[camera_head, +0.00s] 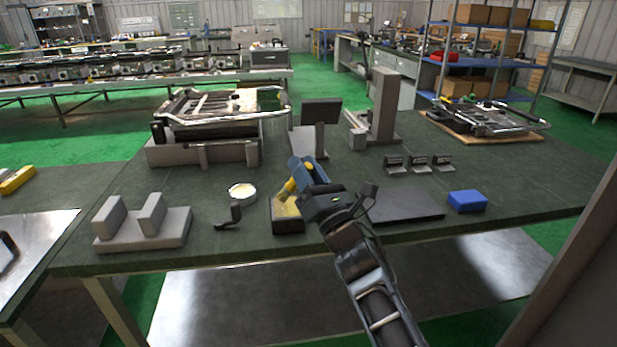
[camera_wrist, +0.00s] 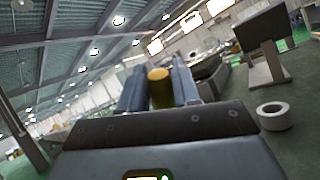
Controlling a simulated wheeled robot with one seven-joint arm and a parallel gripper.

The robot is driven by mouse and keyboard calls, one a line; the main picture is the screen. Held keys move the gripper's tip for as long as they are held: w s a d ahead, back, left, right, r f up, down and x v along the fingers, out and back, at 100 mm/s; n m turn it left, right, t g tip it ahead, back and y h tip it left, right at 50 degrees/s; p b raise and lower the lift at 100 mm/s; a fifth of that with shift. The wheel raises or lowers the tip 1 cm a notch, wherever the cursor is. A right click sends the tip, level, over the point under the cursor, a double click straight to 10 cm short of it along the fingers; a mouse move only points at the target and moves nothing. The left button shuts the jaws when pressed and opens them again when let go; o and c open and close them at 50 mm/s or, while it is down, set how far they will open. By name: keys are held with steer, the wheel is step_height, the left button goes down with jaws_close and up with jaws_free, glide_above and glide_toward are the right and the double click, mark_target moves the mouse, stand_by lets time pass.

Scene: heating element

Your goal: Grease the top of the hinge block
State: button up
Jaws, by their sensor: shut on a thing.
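My gripper (camera_head: 297,182) is shut on a yellow rod-like tool (camera_head: 289,187). In the wrist view the tool's rounded yellow end (camera_wrist: 160,88) sits between the two blue fingers. In the head view the tool slants down to the left over a small dark box (camera_head: 288,226) with a yellowish top; I cannot tell whether it touches. A round white tin (camera_head: 242,193) with pale yellow content stands to the left; it also shows in the wrist view (camera_wrist: 275,117). I cannot tell for sure which piece is the hinge block; a grey base with two uprights (camera_head: 143,227) stands at front left.
A dark flat plate (camera_head: 405,206) and a blue box (camera_head: 467,201) lie to the right. Several small dark brackets (camera_head: 420,163), a dark panel on a stand (camera_head: 321,111) and a tall grey post (camera_head: 384,105) stand behind. A hooked dark piece (camera_head: 230,218) lies near the tin.

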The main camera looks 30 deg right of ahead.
mark_target(305, 162)
steer(key=shift+r+p, duration=0.7)
steer(key=shift+r, duration=1)
steer(key=shift+w+a+f+b, duration=0.1)
steer(key=shift+a+f+b, duration=0.35)
steer(key=shift+b, duration=0.6)
steer(key=shift+d+r, duration=0.1)
